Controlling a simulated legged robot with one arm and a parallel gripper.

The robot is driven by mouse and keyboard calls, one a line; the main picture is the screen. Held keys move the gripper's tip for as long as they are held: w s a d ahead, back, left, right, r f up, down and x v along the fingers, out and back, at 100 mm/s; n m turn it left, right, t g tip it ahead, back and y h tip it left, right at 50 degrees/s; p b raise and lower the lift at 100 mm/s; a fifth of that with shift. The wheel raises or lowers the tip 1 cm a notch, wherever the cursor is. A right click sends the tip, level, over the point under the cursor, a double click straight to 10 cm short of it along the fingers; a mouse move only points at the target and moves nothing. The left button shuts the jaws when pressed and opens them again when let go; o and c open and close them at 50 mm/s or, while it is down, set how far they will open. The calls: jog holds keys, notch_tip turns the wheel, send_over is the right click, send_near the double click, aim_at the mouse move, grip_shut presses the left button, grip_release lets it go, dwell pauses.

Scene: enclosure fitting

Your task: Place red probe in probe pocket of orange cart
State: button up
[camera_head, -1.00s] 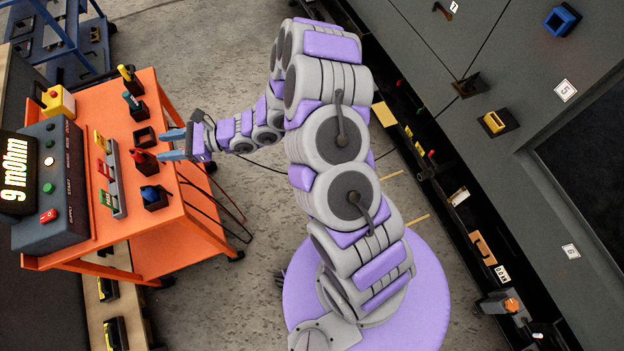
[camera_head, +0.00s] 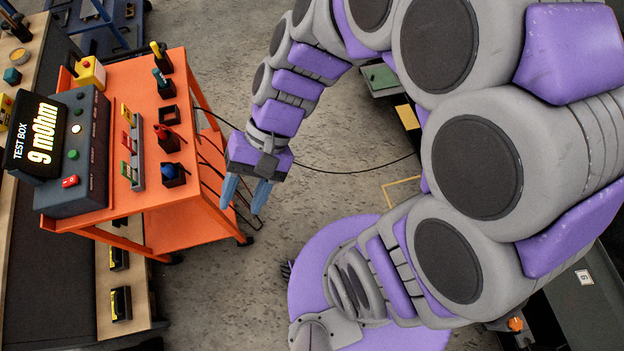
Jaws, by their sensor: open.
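The red probe (camera_head: 162,130) sits in a black pocket (camera_head: 172,146) on the right edge of the orange cart (camera_head: 188,78). It stands between an empty black pocket (camera_head: 169,115) and the pocket with a blue probe (camera_head: 171,171). My gripper (camera_head: 245,196) is to the right of the cart, off its edge and apart from the red probe. Its two blue fingers point down in the picture, are spread, and hold nothing. How deep the red probe sits in its pocket is too small to tell.
Teal (camera_head: 158,76) and yellow (camera_head: 156,47) probes stand in pockets farther up the cart edge. A test box (camera_head: 85,140) reading 9 mOhm and a strip with coloured pieces (camera_head: 133,150) occupy the cart top. Clear floor (camera_head: 320,180) lies right of the cart.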

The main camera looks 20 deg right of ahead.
jog(key=s+d+n+t+h, duration=0.1)
jog(key=s+d+h, duration=0.2)
jog(key=d, duration=0.5)
jog(key=s+d+r+t+h, duration=0.1)
jog(key=d+h, duration=0.3)
jog(key=d, duration=0.5)
jog(key=shift+s+n+t, duration=0.4)
jog(key=shift+s+t, duration=0.3)
jog(key=shift+s, duration=0.2)
